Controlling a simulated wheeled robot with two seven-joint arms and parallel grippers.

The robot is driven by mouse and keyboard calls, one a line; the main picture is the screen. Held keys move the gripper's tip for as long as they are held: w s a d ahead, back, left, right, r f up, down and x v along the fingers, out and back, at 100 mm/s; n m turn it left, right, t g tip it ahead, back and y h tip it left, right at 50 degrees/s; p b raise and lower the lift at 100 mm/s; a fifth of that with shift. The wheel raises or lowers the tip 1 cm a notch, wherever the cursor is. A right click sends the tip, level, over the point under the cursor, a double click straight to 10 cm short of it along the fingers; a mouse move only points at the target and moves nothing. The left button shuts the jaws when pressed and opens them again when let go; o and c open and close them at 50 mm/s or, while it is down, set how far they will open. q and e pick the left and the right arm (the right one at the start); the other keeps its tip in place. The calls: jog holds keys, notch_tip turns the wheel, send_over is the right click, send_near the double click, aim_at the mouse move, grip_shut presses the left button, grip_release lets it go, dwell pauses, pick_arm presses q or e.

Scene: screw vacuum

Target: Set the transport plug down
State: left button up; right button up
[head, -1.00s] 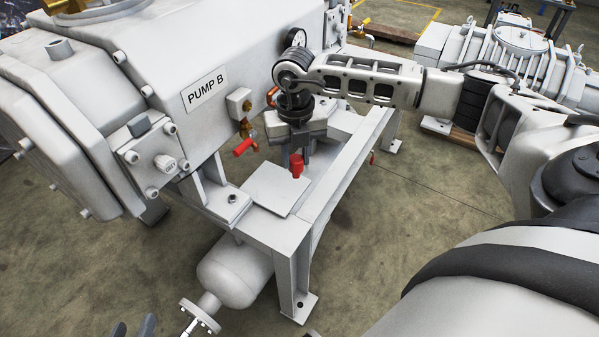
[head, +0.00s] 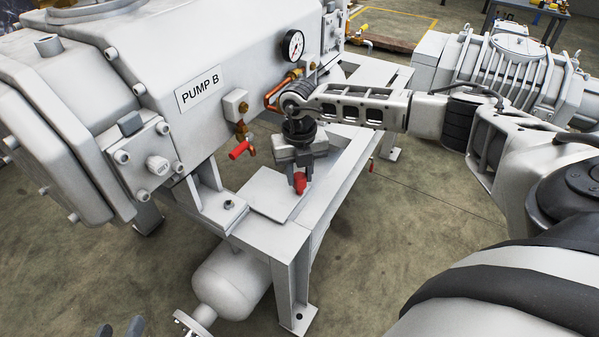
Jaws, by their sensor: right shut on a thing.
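The red transport plug (head: 300,184) is between the fingertips of my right gripper (head: 299,176), low over the flat grey plate (head: 270,194) on the pump frame. It is at the right part of the plate; I cannot tell whether it touches. My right gripper is shut on it and points down, hiding part of it. My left gripper (head: 121,329) shows only as two grey fingertips, spaced apart, at the bottom edge. It looks open and empty.
Pump B's grey body (head: 215,65) stands behind and left of the plate, with a red-handled valve (head: 241,149) and a pressure gauge (head: 293,45). A copper pipe (head: 276,95) runs close behind my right gripper. The frame rail (head: 325,194) borders the plate on the right.

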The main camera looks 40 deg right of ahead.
jog(key=o, duration=1)
jog(key=shift+c, duration=0.2)
